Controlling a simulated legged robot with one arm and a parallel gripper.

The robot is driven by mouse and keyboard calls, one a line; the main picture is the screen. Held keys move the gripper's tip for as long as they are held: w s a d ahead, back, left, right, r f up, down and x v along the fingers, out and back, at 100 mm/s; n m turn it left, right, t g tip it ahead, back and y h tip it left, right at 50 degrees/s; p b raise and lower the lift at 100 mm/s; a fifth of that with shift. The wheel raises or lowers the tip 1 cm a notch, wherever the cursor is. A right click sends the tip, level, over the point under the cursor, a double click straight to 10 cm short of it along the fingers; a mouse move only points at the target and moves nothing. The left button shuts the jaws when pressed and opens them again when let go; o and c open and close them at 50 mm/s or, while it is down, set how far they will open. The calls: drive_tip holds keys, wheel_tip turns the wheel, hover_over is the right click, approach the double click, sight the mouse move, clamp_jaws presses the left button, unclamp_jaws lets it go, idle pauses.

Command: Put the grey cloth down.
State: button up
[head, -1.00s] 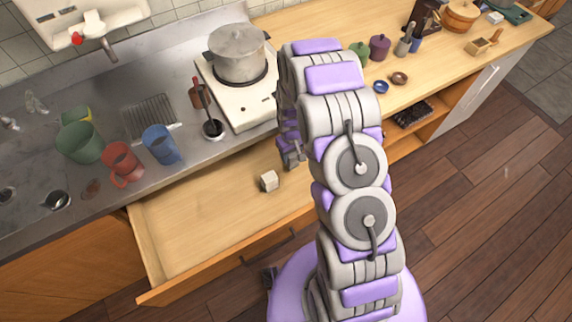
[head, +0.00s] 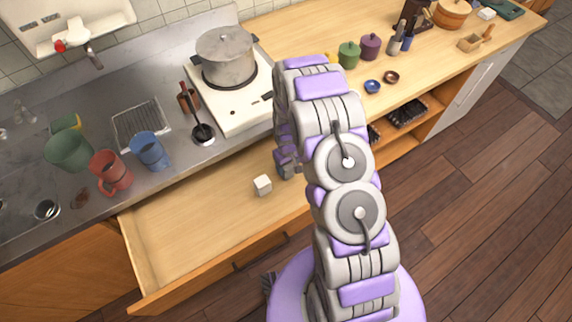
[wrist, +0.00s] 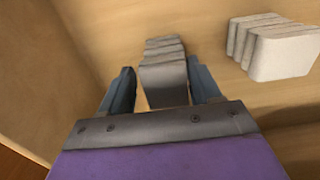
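The grey cloth (wrist: 164,80), a small folded stack, sits between the two fingers of my gripper (wrist: 162,88) in the wrist view. The fingertips lie close along its two sides, and the gripper looks shut on it. The cloth is over the wooden bottom of the open drawer (head: 190,225); whether it touches the bottom is unclear. In the head view my arm hides the cloth and most of the gripper.
A paler folded cloth (wrist: 275,45) lies in the drawer to the right of the grey one, also seen in the head view (head: 262,185). A drawer wall (wrist: 50,60) runs along the left in the wrist view. The drawer's left part is bare.

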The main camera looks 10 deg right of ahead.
drive_tip(key=shift+o, duration=0.9)
drive_tip(key=shift+a, duration=0.55)
drive_tip(key=shift+a+r, duration=0.1)
drive_tip(key=shift+r, duration=0.25)
drive_tip(key=s+d+r+p, duration=0.1)
drive_tip(key=s+r+p, duration=0.1)
drive_tip(key=r, duration=0.9)
drive_tip(key=s+r+p, duration=0.1)
drive_tip(key=s+r, duration=0.2)
drive_tip(key=r, duration=0.9)
drive_tip(key=s+r+m, duration=0.1)
drive_tip(key=s+r, duration=0.5)
drive_tip(key=s, duration=0.4)
drive_tip(key=s+r+m+g, duration=0.1)
drive_tip(key=s+r, duration=0.6)
drive_tip(key=s, duration=0.3)
drive_tip(key=s+r+m, duration=0.1)
drive_tip(key=s+r, duration=0.5)
drive_tip(key=s, duration=0.4)
drive_tip(key=shift+a+r+m+g, duration=0.15)
drive_tip(key=shift+m+g, duration=0.15)
drive_tip(key=shift+g, duration=0.1)
